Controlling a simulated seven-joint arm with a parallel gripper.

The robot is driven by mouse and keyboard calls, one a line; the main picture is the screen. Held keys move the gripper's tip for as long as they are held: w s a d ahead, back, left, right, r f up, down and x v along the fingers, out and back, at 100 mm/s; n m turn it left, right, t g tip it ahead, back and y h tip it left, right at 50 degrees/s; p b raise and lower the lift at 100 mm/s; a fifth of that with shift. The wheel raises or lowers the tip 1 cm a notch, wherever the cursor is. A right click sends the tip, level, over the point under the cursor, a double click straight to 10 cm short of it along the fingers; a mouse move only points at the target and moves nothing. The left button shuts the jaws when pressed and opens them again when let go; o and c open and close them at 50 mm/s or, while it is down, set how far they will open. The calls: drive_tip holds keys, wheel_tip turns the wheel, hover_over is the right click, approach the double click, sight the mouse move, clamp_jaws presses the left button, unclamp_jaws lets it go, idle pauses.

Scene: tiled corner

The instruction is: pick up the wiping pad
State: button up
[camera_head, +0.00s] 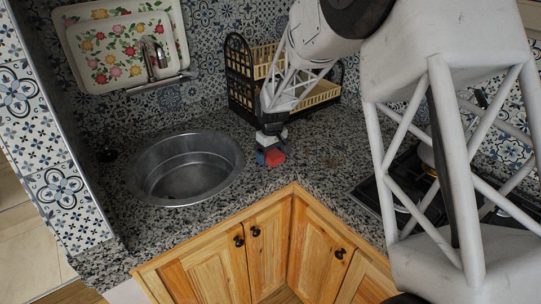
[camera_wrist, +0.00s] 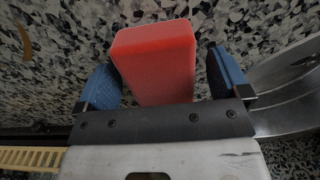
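The wiping pad is a red block (camera_wrist: 155,62) in the wrist view, lying on the speckled counter. In the head view the red pad (camera_head: 275,157) sits just right of the sink's rim. My gripper (camera_wrist: 168,72) has its blue fingers on either side of the pad, with a visible gap at each side. In the head view my gripper (camera_head: 267,155) points down at the pad and partly covers it. The fingers are open and hold nothing.
A round metal sink (camera_head: 150,187) is left of the pad; its rim shows at the right of the wrist view. A black dish rack (camera_head: 238,75) stands behind my gripper. A dark stove (camera_head: 372,193) is to the right. Counter in front of the pad is clear.

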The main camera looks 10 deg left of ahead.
sight(272, 153)
drive_tip(key=c, duration=1)
drive_tip(key=shift+r, duration=0.1)
drive_tip(key=shift+r, duration=0.8)
drive_tip(key=shift+s+r, duration=0.15)
drive_tip(key=shift+r, duration=0.8)
drive_tip(key=s+d, duration=0.2)
drive_tip(key=s, duration=0.3)
drive_tip(key=s+d+r, duration=0.1)
drive_tip(key=s, duration=0.3)
drive_tip(key=s+d, duration=0.2)
drive_tip(key=s, duration=0.3)
drive_tip(key=shift+s+d+r, duration=0.15)
drive_tip(key=shift+s+d, duration=0.2)
